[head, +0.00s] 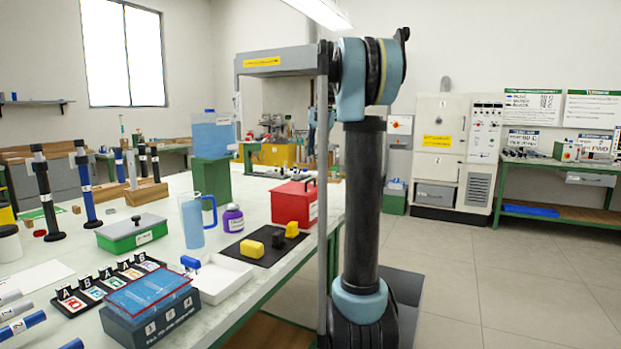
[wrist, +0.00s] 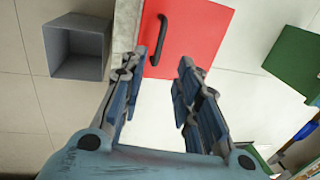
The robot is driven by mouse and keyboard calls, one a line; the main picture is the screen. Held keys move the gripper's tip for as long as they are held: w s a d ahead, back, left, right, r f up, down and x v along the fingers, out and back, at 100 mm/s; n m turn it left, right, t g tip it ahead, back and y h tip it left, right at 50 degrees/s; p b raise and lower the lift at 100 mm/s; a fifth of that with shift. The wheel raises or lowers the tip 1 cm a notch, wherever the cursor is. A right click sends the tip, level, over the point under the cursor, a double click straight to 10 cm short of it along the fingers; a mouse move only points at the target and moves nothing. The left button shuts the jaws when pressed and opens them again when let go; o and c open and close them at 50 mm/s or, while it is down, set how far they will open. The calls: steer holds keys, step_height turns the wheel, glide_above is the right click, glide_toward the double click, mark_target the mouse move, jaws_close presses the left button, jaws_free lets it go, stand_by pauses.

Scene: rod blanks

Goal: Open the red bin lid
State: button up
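The red bin (head: 294,204) stands near the right edge of the white-topped table in the head view. Its red lid looks closed, with a black handle (head: 310,184) on top. In the wrist view a flat red surface of the bin (wrist: 205,35) fills the top middle, and the black handle (wrist: 159,40) shows near its left side. My gripper (wrist: 162,64) is open and empty, its two fingers apart just below the red surface in that picture. The handle lies beyond the fingertips, nearer the left finger; contact cannot be told. My gripper is not visible in the head view.
A purple-labelled jar (head: 232,218), a blue jug (head: 192,220) and a green box (head: 132,232) stand to the left. Tiled floor right of the table is open.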

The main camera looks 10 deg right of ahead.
mark_target(311, 180)
steer(key=f, duration=0.3)
steer(key=a+f, duration=0.1)
steer(key=f, duration=0.2)
steer(key=w+f, duration=0.1)
steer(key=f, duration=0.2)
steer(key=shift+a+f, duration=0.3)
steer(key=shift+f, duration=0.1)
jaws_close()
